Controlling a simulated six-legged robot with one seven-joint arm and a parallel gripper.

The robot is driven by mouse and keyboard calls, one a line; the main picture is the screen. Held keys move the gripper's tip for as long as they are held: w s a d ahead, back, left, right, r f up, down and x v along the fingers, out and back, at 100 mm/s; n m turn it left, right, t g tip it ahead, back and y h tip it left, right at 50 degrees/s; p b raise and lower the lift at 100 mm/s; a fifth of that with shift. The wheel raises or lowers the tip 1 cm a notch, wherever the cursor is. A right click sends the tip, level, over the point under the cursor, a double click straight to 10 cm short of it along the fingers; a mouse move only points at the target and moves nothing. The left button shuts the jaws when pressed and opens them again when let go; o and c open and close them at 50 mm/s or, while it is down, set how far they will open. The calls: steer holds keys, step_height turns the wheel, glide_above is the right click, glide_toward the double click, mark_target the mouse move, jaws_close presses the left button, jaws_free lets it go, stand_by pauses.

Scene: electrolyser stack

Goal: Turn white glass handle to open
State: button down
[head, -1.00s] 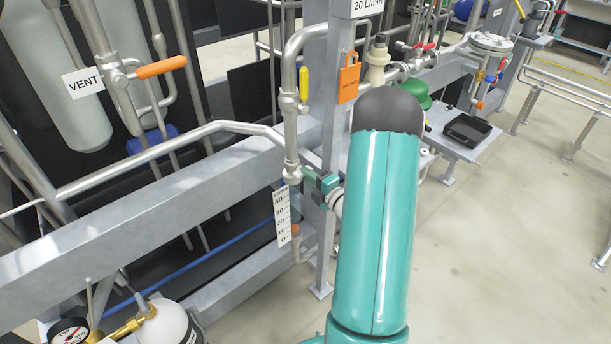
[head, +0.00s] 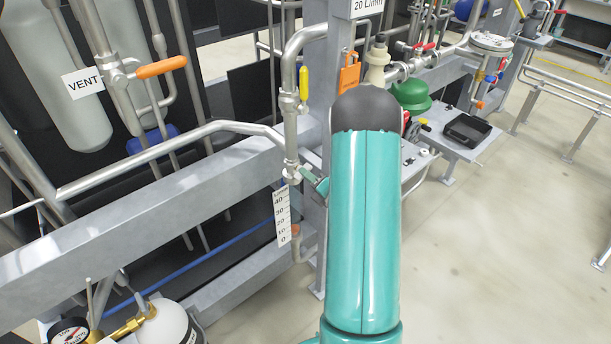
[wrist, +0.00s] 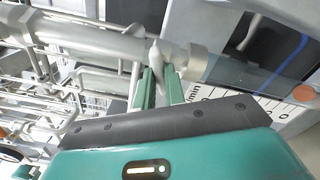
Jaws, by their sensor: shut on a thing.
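The white glass handle (wrist: 156,56) is a small pale lever on the metal pipe fitting in the wrist view. It stands between the two green fingertips of my gripper (wrist: 159,86), which is shut on it. In the head view my gripper (head: 316,183) is at the lower end of the vertical steel pipe, just above the flow scale (head: 282,215). The handle cannot be made out there, and my arm covers part of the area. The scale card (wrist: 268,106) also shows in the wrist view, beside a clear tube (wrist: 232,72).
A grey beam (head: 130,200) runs along the left. An orange vent handle (head: 162,67) is at upper left. The floor at right is open.

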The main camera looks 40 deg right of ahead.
steer(key=n, duration=0.3)
steer(key=shift+n, duration=0.4)
steer(key=n, duration=0.4)
steer(key=shift+n, duration=0.3)
steer(key=n, duration=0.4)
steer(key=c, duration=1.3)
jaws_free()
steer(key=shift+s, duration=0.15)
